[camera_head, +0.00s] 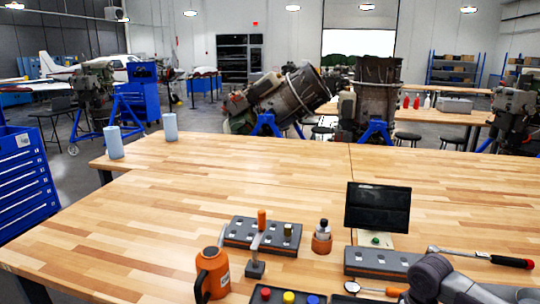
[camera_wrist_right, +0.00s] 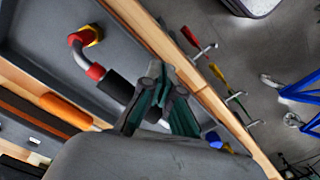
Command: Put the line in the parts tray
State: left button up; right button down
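The line shows in the right wrist view as a bent grey tube (camera_wrist_right: 84,58) with a red and yellow fitting at its upper end, a red collar and a thick black section. My right gripper (camera_wrist_right: 163,71) has its fingertips close together across the black section, which passes behind the nearer finger. It looks shut on the line, though the contact is partly hidden. A dark grey tray surface (camera_wrist_right: 40,42) lies below the line. In the head view a tray with red, yellow and blue round parts (camera_head: 265,293) is cut by the bottom edge. My left gripper is out of view.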

dwell(0.4)
jog(key=shift+w+d+b, duration=0.25)
jog(key=shift+w, duration=0.8)
jog(key=shift+w+d+b, duration=0.2)
jog(key=shift+w+d, duration=0.05)
jog(key=shift+w, duration=0.75)
jog(key=shift+w+d+b, duration=0.25)
jog(key=shift+w+b, duration=0.2)
jog(key=shift+w, duration=0.6)
jog(key=shift+w+d+b, duration=0.25)
jog(key=shift+w+b, duration=0.2)
jog(key=shift+w, duration=0.55)
notch_tip(320, 180, up, 8)
jog(key=p, duration=0.8)
jog(key=shift+p, duration=0.4)
jog(key=shift+a+f, duration=0.1)
